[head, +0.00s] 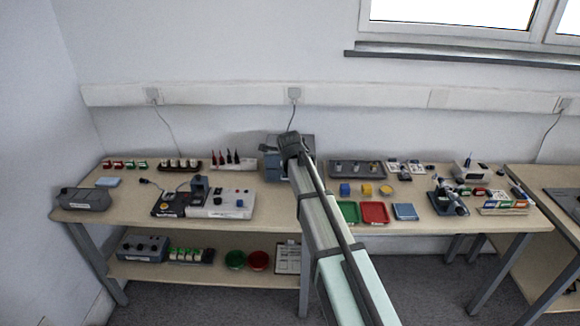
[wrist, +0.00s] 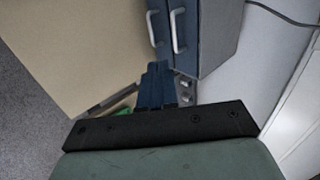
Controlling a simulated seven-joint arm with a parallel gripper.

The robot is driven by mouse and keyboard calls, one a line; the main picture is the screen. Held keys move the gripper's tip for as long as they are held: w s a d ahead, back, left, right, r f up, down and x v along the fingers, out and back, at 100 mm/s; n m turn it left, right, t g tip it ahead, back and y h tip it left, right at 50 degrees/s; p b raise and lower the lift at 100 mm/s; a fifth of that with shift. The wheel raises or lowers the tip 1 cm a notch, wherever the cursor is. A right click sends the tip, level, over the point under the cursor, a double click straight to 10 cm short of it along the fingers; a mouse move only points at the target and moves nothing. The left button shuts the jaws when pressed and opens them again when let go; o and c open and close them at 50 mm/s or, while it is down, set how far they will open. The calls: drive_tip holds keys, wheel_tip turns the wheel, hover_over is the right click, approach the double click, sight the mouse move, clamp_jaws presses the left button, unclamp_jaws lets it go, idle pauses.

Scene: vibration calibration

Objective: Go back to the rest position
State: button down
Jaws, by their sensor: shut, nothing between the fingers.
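My gripper (wrist: 157,68) is shut and empty in the wrist view, with its narrow fingers together beyond a dark bar. The fingers point toward a blue-grey drawer cabinet (wrist: 205,30) with light handles; I cannot tell the exact gap to it. In the head view my arm reaches from the lower right up over the middle of the workbench (head: 275,208). Its dark end is in front of the same cabinet (head: 271,165) and hides part of it. The fingers themselves cannot be made out in the head view.
Left of my arm are a device with a red button (head: 222,204) and a grey box (head: 84,199). Right of it are a green tray (head: 349,211), a red tray (head: 374,212), small blocks and a microscope-like instrument (head: 449,195). The wall (head: 220,50) is close behind the bench.

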drive_tip(key=s+n+g, duration=0.1)
drive_tip(key=s+n, duration=0.6)
drive_tip(key=n, duration=0.7)
drive_tip(key=s+d+f+n+g, duration=0.2)
drive_tip(key=s+d+f, duration=0.1)
drive_tip(key=s+f, duration=0.55)
drive_tip(key=s+d+f+n+g, duration=0.25)
drive_tip(key=s+f, duration=0.35)
drive_tip(key=f, duration=0.5)
drive_tip(key=s+d+f+n+g, duration=0.2)
drive_tip(key=s+d+f, duration=0.1)
drive_tip(key=s+f, duration=0.6)
drive_tip(key=s+d+f+m+g, duration=0.1)
drive_tip(key=s+d+f+g, duration=0.1)
drive_tip(key=s+f, duration=0.5)
drive_tip(key=s+d+f+m+g, duration=0.1)
drive_tip(key=s+d+f+g, duration=0.2)
drive_tip(key=s, duration=1.2)
drive_tip(key=s+d+f+m+g, duration=0.1)
drive_tip(key=s+d+f+g, duration=0.1)
drive_tip(key=s+d+f, duration=0.4)
drive_tip(key=s+f, duration=0.5)
drive_tip(key=s, duration=0.1)
drive_tip(key=shift+d+f, duration=0.2)
drive_tip(key=shift+d, duration=0.05)
drive_tip(key=c, duration=1.9)
unclamp_jaws()
